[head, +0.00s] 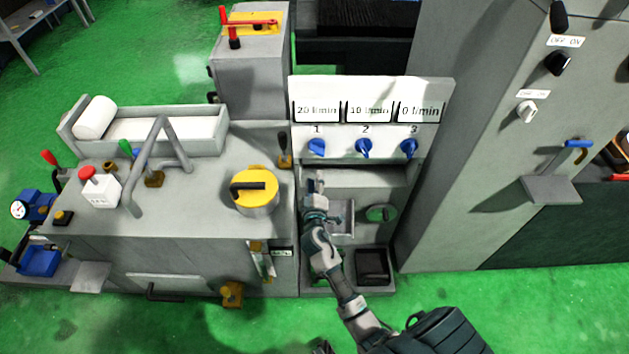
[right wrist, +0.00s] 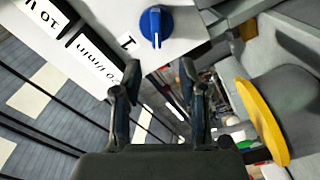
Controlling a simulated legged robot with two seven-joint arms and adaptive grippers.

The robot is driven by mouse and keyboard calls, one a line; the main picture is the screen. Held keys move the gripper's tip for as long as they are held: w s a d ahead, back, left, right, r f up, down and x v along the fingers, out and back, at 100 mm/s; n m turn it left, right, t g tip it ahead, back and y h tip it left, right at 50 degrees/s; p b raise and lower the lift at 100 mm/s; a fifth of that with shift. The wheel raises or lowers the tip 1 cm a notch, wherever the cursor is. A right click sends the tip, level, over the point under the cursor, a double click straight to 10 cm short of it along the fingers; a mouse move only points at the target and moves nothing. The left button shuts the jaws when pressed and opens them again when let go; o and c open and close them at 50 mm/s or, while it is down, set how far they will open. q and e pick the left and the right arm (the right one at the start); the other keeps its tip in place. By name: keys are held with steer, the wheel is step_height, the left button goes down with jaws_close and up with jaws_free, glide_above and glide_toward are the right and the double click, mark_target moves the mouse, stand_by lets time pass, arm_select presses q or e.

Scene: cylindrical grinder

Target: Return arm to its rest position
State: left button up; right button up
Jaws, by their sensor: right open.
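My right arm reaches up from the bottom of the head view, and its gripper (head: 316,188) is in front of the machine just below blue knob 1 (head: 316,147). In the right wrist view the two fingers of my right gripper (right wrist: 158,85) are apart with nothing between them. Blue knob 1 also shows in the right wrist view (right wrist: 156,27), beyond the fingertips and apart from them. Blue knob 2 (head: 364,148) and blue knob 3 (head: 409,149) are to the right on the same panel. My left gripper is not in view.
A yellow-topped round part with a black handle (head: 254,192) stands left of my right gripper. A white flow panel (head: 372,101) is above it. A grey cabinet with switches (head: 480,150) stands at the right. Green floor (head: 560,310) is open in front.

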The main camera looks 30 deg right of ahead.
steer(key=s+a+f+g+y+p, duration=0.1)
steer(key=s+a+f+g+y, duration=0.1)
steer(key=s+f, duration=0.5)
steer(key=s+a+f+g+y, duration=0.1)
steer(key=s+a+f+g, duration=0.1)
steer(key=f, duration=0.8)
steer(key=s+a+f+g+y+p, duration=0.1)
steer(key=s+a+f+g+y, duration=0.1)
steer(key=s+f, duration=0.5)
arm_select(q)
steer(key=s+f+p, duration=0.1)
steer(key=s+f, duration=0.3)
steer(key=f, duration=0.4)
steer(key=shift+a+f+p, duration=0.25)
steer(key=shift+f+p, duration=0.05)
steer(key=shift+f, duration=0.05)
arm_select(e)
steer(key=s+a+f+m+g+y, duration=0.1)
steer(key=s+a+f+g+y, duration=0.1)
steer(key=s+f, duration=0.7)
steer(key=s+a+f+m+g+y, duration=0.2)
steer(key=s+a+f+g, duration=0.3)
steer(key=s, duration=1)
step_height(320, 180, down, 4)
steer(key=shift+s+r+g, duration=0.15)
steer(key=shift+s+g, duration=0.05)
steer(key=shift+g, duration=0.2)
